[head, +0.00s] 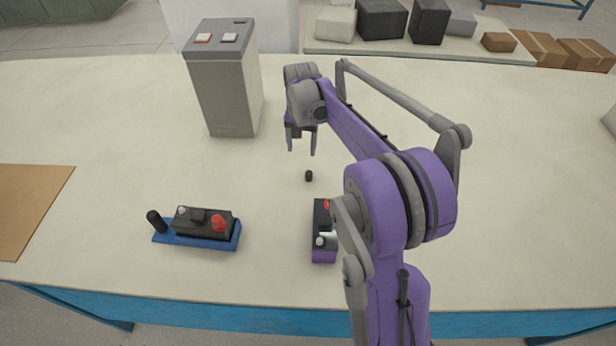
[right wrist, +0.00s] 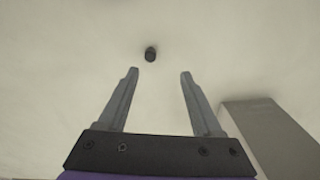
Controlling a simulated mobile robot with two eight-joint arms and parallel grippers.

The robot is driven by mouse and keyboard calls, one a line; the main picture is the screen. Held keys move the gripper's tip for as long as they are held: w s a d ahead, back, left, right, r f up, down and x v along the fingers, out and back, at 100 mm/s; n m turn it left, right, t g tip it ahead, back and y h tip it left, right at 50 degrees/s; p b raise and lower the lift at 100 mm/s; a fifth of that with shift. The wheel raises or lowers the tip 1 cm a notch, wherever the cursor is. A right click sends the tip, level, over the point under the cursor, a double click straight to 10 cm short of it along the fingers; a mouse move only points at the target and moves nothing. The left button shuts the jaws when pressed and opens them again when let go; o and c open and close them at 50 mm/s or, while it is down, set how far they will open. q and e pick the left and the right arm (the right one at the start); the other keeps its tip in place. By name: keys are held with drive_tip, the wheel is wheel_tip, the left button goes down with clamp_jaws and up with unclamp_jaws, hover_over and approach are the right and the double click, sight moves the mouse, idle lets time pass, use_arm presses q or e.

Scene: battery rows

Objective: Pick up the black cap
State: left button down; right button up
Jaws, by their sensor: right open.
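The black cap (head: 309,176) is a small dark cylinder standing alone on the pale tabletop, near the middle of the head view. It also shows in the right wrist view (right wrist: 150,54), just beyond the fingertips and a little left of the middle of the gap. My right gripper (head: 302,149) is open and empty, with its fingers pointing down, farther back on the table than the cap. In the right wrist view its two fingers (right wrist: 158,72) are wide apart and do not touch the cap. My left gripper is not in view.
A tall grey battery (head: 225,95) stands at the back left. A black battery on a blue tray (head: 197,241) sits front left; a black and purple battery (head: 323,245) is nearer my right arm. Brown board (head: 30,205) lies at the left edge. Table around the cap is clear.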

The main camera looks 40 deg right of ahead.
drive_tip(key=w+d+f+m, duration=0.1)
drive_tip(key=d+f, duration=0.2)
drive_tip(key=d, duration=0.1)
hover_over(309, 173)
drive_tip(key=shift+g, duration=0.3)
drive_tip(key=f, duration=0.3)
drive_tip(key=w+f, duration=0.1)
drive_tip(key=shift+d+f, duration=0.2)
drive_tip(key=shift+d, duration=0.2)
drive_tip(key=f, duration=0.3)
drive_tip(key=s+f, duration=0.1)
drive_tip(key=shift+a+f, duration=0.3)
drive_tip(key=shift+a, duration=0.1)
drive_tip(key=shift+f, duration=0.6)
clamp_jaws()
